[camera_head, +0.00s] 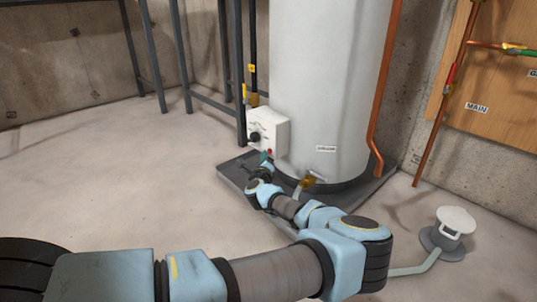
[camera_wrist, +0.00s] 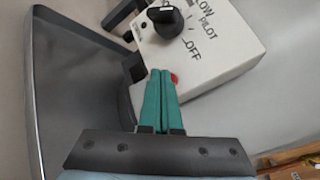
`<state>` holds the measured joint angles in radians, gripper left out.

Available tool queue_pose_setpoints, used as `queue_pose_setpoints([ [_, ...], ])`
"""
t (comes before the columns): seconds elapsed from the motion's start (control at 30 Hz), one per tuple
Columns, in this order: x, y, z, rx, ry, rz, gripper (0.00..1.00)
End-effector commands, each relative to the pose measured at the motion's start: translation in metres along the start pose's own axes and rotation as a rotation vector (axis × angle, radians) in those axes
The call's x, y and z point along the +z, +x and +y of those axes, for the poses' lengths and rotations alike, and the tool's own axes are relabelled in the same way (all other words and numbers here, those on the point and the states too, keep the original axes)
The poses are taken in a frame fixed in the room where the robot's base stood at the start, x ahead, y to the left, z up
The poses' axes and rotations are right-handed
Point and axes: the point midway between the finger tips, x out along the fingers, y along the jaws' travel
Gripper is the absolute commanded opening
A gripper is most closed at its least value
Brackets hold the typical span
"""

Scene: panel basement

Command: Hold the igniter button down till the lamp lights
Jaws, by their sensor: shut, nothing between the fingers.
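The white control box (camera_head: 280,135) sits low on the front of the water heater, and it fills the upper right of the wrist view (camera_wrist: 225,55). Its black knob (camera_head: 254,137) also shows in the wrist view (camera_wrist: 166,22), near the words LOW, PILOT and OFF. A small red part (camera_wrist: 174,79), which looks like the igniter button, is at the box's lower edge beside my fingertips. My gripper (camera_wrist: 162,73) has teal fingers shut together, empty, at the box. I cannot tell whether they touch the red part. I cannot make out a lit lamp.
The white heater tank (camera_head: 325,80) stands on a dark tray (camera_head: 232,172). A yellow-handled gas valve (camera_head: 252,97) is above the box on its pipe. A drain valve (camera_head: 307,181) is low on the tank. A white-lidded floor fitting (camera_head: 455,222) is at right. The left floor is clear.

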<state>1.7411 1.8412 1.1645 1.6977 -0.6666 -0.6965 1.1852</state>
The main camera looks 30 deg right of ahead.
Motion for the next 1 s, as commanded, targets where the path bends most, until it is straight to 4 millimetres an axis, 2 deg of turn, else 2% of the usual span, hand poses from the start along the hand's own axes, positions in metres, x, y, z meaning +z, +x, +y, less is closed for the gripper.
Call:
queue_pose_setpoints([
  [1.0,-0.0039,0.0055,-0.0035,0.001,0.001,0.000,0.00],
])
